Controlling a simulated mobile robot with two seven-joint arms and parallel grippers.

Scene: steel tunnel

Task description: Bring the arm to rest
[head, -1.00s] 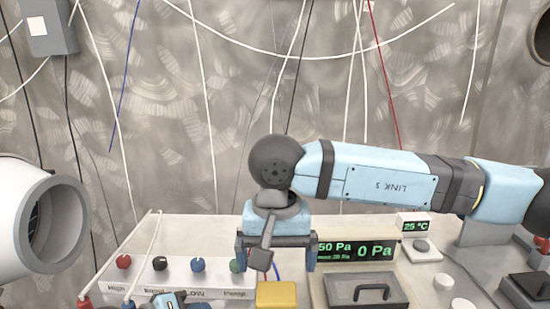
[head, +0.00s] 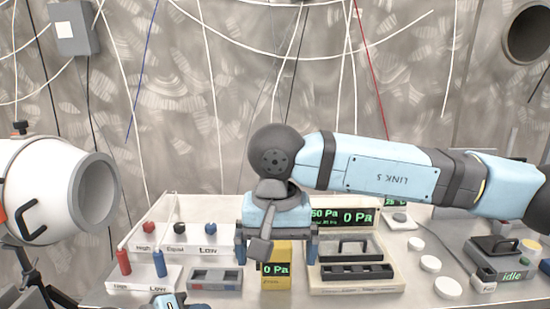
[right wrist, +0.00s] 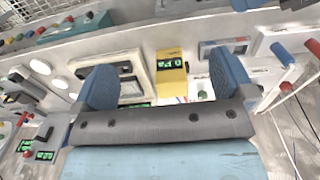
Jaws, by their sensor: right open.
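My right arm (head: 385,178) reaches in from the right edge in the head view, held above the bench. Its gripper (head: 277,250) hangs downward with its two fingers apart and nothing between them. Behind and below it stands a yellow meter (head: 274,280) reading 0 Pa, partly hidden by the gripper. In the right wrist view the open fingers (right wrist: 165,82) frame the yellow meter (right wrist: 171,72) beyond them. Whether the fingers touch anything below is not visible, but I see no contact. A small light-blue part at the bottom edge in the head view seems mine; no left gripper fingers show.
The bench holds a pressure console (head: 344,217), a grey tray (head: 215,279), red (head: 124,262) and blue (head: 159,263) plugs, white discs (head: 431,263) and a black-handled device (head: 496,250). Cables hang along the back wall.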

